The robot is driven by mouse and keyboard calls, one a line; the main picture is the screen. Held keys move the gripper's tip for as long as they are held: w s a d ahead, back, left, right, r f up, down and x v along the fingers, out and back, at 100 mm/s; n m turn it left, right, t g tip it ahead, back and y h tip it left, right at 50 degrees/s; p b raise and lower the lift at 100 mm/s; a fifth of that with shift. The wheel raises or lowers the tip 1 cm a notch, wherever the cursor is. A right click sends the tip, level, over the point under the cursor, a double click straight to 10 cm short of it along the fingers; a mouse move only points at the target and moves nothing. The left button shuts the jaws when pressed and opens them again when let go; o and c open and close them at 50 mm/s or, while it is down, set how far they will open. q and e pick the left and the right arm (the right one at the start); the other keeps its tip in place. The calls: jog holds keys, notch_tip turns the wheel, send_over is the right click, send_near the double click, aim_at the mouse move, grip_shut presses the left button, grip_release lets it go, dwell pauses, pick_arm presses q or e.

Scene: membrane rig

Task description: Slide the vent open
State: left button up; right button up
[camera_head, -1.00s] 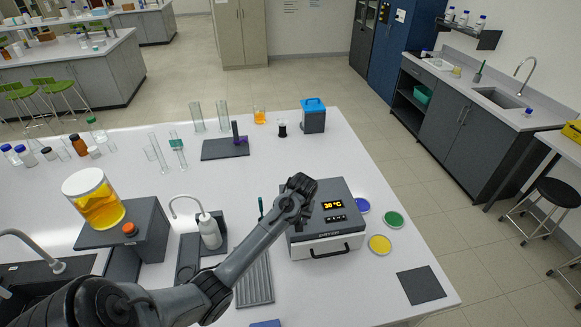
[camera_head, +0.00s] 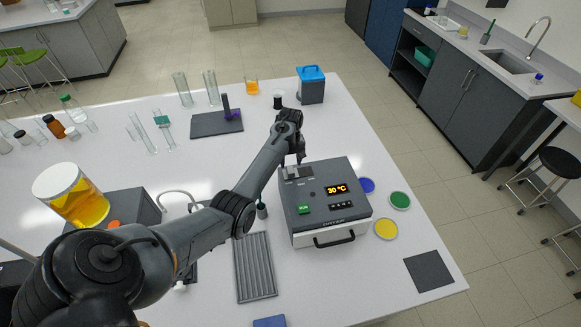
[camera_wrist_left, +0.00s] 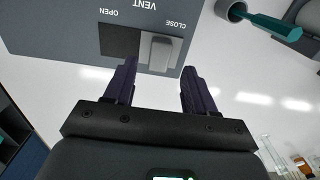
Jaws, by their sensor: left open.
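The dryer (camera_head: 305,226) is a white and dark grey box with a display reading 30 °C. Its vent slider is a light grey knob (camera_wrist_left: 160,50) in a dark recess (camera_wrist_left: 118,40) between the labels OPEN and CLOSE. The knob sits at the CLOSE end, leaving the recess bare on the OPEN side. My left gripper (camera_wrist_left: 159,70) is open, with dark fingers spread on either side of the knob's near end; I cannot tell whether they touch it. In the head view my left gripper (camera_head: 292,161) is at the dryer top's far left corner. My right gripper is out of view.
A ribbed grey tray (camera_head: 255,268) lies left of the dryer. Blue (camera_head: 366,185), green (camera_head: 400,201) and yellow (camera_head: 386,229) dishes lie to its right. A dark mat (camera_head: 428,271) is near the table's right edge. A blue-topped container (camera_head: 311,85) stands behind.

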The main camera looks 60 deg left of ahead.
aim_at(291, 169)
pick_arm(q)
jog(key=shift+f, duration=2.35)
grip_shut()
